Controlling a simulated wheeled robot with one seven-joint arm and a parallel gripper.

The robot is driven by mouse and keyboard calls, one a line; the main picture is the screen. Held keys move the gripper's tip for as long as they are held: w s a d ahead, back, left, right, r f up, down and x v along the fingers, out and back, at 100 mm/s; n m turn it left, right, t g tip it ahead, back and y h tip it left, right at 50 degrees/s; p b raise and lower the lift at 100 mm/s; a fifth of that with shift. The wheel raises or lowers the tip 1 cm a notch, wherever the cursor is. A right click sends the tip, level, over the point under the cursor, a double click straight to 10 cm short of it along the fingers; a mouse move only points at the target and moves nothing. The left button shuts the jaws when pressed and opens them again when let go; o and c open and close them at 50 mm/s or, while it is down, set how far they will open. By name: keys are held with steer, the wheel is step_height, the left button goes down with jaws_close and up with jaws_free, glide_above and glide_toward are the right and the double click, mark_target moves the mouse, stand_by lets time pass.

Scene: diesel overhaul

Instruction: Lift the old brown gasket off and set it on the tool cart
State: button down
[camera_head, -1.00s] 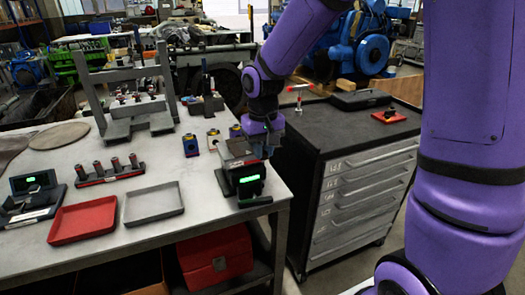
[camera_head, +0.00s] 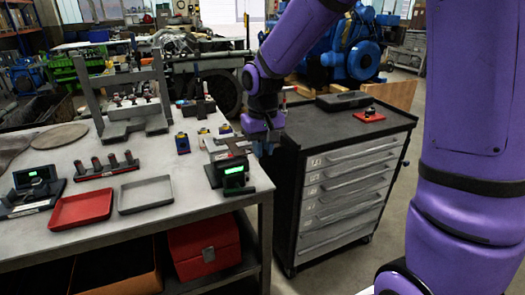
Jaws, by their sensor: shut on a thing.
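My gripper (camera_head: 264,147) hangs just above the right end of the workbench, close to the tool cart. It is shut on a thin, flat brownish piece, which appears to be the old gasket (camera_head: 236,144). The piece reaches left from the jaws over a dark device with a green display (camera_head: 233,177); its outline is small and partly hidden, and I cannot tell whether it touches anything below. The tool cart (camera_head: 318,128) stands right of the bench, with a dark top and grey drawers.
The cart top holds a black case (camera_head: 344,100) and a red block with a dark knob (camera_head: 369,116); its front middle is clear. The workbench (camera_head: 190,211) carries a red tray (camera_head: 80,210), a grey tray (camera_head: 146,195) and a metal frame (camera_head: 165,90).

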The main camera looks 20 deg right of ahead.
steer(key=shift+r, duration=0.4)
steer(key=shift+r, duration=1.5)
